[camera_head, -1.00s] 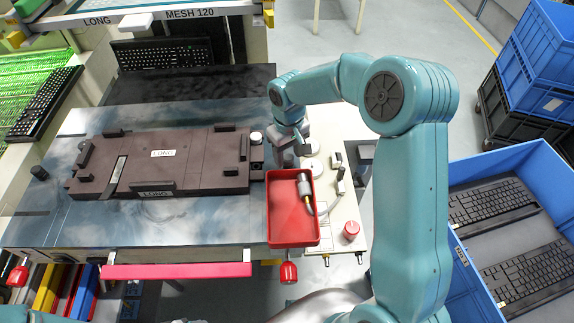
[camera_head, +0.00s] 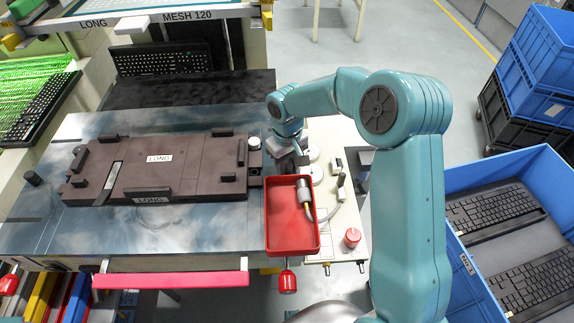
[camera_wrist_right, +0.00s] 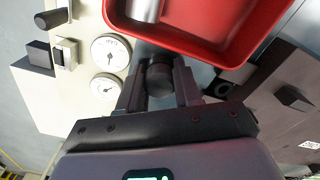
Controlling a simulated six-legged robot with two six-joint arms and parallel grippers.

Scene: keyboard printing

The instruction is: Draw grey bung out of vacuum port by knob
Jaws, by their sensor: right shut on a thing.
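My right gripper (camera_head: 288,160) is at the right end of the dark fixture, just behind the red tray. In the right wrist view its fingers (camera_wrist_right: 159,84) are shut on a dark round knob (camera_wrist_right: 160,76), taken to be the bung's. The rest of the bung is hidden or too dark to tell. A ringed round opening (camera_wrist_right: 222,88), which looks like the vacuum port, shows to the right of the fingers beside the dark fixture (camera_wrist_right: 285,98). The knob appears apart from it. The fixture (camera_head: 205,170), labelled LONG, lies on the table. My left gripper is out of view.
The red tray (camera_head: 292,250) holds a metal fitting with a yellow part and hose (camera_head: 306,195). Two gauges (camera_wrist_right: 110,52) and a red button (camera_head: 352,237) sit on the pale panel beside it. A blue crate (camera_head: 475,170) of keyboards stands at right.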

